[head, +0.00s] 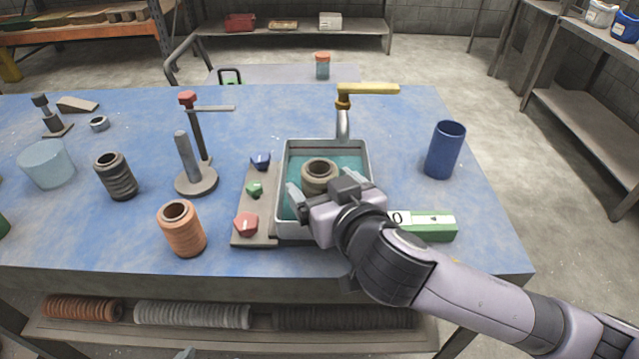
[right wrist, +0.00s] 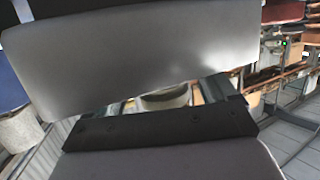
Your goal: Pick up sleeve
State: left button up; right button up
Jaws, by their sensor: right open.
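A brown-grey ribbed sleeve (head: 319,174) stands upright in a square metal basin (head: 281,165) with teal liquid. My right gripper (head: 322,194) is open at the basin, just on the near side of this sleeve. I cannot tell whether they touch. In the right wrist view, a pale round rim (right wrist: 165,99) shows between the fingers, mostly hidden by the gripper body. A dark ribbed sleeve (head: 116,177) and an orange ribbed sleeve (head: 182,230) stand upright on the blue table, left of the basin. My left gripper is not in view.
A tap (head: 343,122) with a yellow handle rises behind the basin. A board (head: 242,215) with coloured knobs lies left of it, and a post on a round base (head: 196,181) stands beyond. A blue cup (head: 445,150) and a green box (head: 433,233) are right.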

jog(key=shift+x, duration=0.8)
jog(key=c, duration=1.1)
jog(key=shift+r, duration=0.1)
notch_tip(320, 180, up, 20)
jog(key=shift+f+p, duration=0.1)
jog(key=shift+p, duration=0.45)
